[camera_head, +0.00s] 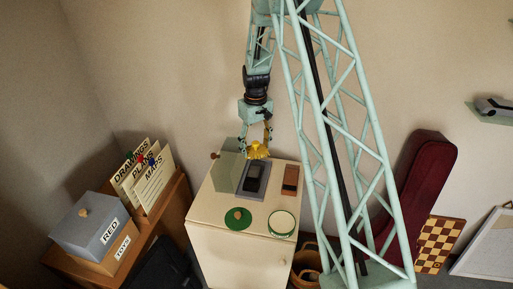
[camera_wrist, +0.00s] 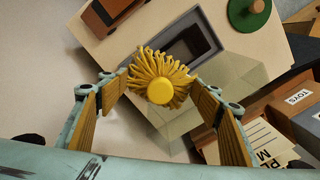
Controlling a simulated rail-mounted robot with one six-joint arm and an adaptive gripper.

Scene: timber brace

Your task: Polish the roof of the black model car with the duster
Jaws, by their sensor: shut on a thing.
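The black model car (camera_head: 254,178) lies in a grey tray (camera_head: 246,193) on top of the cream cabinet (camera_head: 225,243). In the wrist view the car (camera_wrist: 190,45) is partly hidden behind the duster. My gripper (camera_head: 256,143) is shut on the yellow duster (camera_head: 258,152), which hangs over the back end of the tray. In the wrist view the duster (camera_wrist: 160,72), with its round yellow end, sits between the two fingers of my gripper (camera_wrist: 160,92). I cannot tell whether its strands touch the car.
A green disc with a knob (camera_head: 238,220) and a green-rimmed round tin (camera_head: 282,223) stand in front. A grey-green see-through panel (camera_head: 227,172) is at the left. Files (camera_head: 150,180) and boxes stand further left.

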